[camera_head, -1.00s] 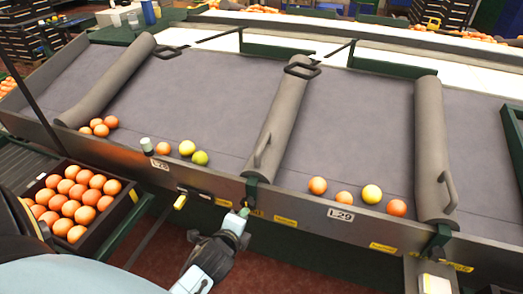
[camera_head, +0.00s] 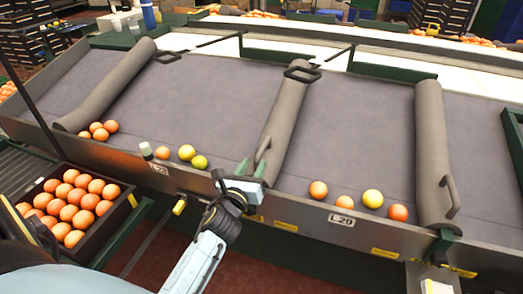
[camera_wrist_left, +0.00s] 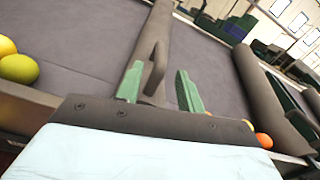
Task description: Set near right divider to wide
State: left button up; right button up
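Three grey padded dividers lie across the grey sloping belt: a left one (camera_head: 105,88), a middle one (camera_head: 287,115) and a right one (camera_head: 431,140). The middle and right ones each have a dark loop handle at the near end. My left gripper (camera_head: 250,170) is at the near end of the middle divider, by its handle (camera_head: 264,150). In the left wrist view the green fingers (camera_wrist_left: 158,82) are apart, with the handle (camera_wrist_left: 156,68) rising between and just beyond them. Contact cannot be told.
Oranges and yellow-green fruit (camera_head: 187,153) rest along the belt's near edge, with more (camera_head: 345,202) between the middle and right dividers. A dark crate of oranges (camera_head: 133,205) stands at left. A metal rail (camera_head: 300,212) with labels borders the belt.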

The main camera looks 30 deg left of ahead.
aim_at(258, 156)
pick_arm(q)
jog(key=x, duration=0.6)
jog(key=shift+w+a, duration=0.2)
jog(key=shift+w, duration=0.6)
pick_arm(e)
jog(key=shift+w+d+f, duration=0.15)
jog(key=shift+d+f, duration=0.1)
jog(key=shift+d, duration=0.55)
pick_arm(q)
grip_shut()
pick_arm(e)
jog(key=shift+a, duration=0.3)
